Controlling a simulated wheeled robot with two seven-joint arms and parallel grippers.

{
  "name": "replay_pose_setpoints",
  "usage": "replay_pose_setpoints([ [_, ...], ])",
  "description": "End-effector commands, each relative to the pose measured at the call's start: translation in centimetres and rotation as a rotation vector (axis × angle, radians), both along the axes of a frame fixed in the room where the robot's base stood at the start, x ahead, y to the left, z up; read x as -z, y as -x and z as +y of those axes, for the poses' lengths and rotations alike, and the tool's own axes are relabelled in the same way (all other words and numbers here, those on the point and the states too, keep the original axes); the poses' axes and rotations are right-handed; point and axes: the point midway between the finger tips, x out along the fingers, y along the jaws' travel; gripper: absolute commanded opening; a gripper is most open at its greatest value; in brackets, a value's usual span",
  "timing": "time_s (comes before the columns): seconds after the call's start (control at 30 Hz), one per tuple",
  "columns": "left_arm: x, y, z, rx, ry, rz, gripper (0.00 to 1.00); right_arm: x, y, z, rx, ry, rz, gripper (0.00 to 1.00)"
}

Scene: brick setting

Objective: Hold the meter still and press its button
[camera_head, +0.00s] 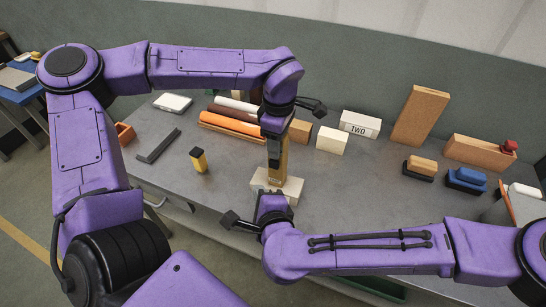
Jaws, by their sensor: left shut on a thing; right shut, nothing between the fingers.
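A narrow tan-and-dark upright thing (278,170), which seems to be the meter, stands over a pale block (291,187) near the table's middle. My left gripper (274,152) comes down from above and is shut on it. Its button cannot be made out at this size. My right gripper (271,195) is shut and empty, just in front of the pale block and below the meter in the picture. Whether it touches either cannot be told. It hides part of the block's front.
On the grey table (225,185), a small yellow-and-black item (198,160) stands to the left, with a dark angled bar (158,146) beyond. Orange and white rolls (232,126) lie behind.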

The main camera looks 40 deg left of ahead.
Motion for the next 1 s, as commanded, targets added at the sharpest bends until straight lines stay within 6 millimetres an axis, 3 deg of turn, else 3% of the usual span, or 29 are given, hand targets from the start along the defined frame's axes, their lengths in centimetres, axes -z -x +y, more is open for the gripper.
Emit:
replay_pose_setpoints([
  [0.27,0.1,0.1,0.0,0.000,0.000,0.003,0.07,0.0,0.0,0.0,0.000,0.000,0.000,0.00],
  [0.3,0.1,0.1,0.0,0.000,0.000,0.003,0.51,0.0,0.0,0.0,0.000,0.000,0.000,0.00],
  [0.37,0.1,0.0,0.0,0.000,-0.001,0.002,0.71,0.0,0.0,0.0,0.000,0.000,0.000,0.00],
  [0.4,0.1,0.0,0.0,0.000,-0.001,0.002,0.75,0.0,0.0,0.0,0.000,0.000,0.000,0.00],
  [0.73,-0.6,-0.1,0.0,0.000,0.000,-0.002,0.75,0.0,0.0,0.0,0.000,0.000,0.000,0.00],
  [1.0,-6.9,-0.1,0.0,-0.001,-0.001,-0.004,0.75,0.0,0.0,0.0,0.000,0.000,0.000,0.00],
])
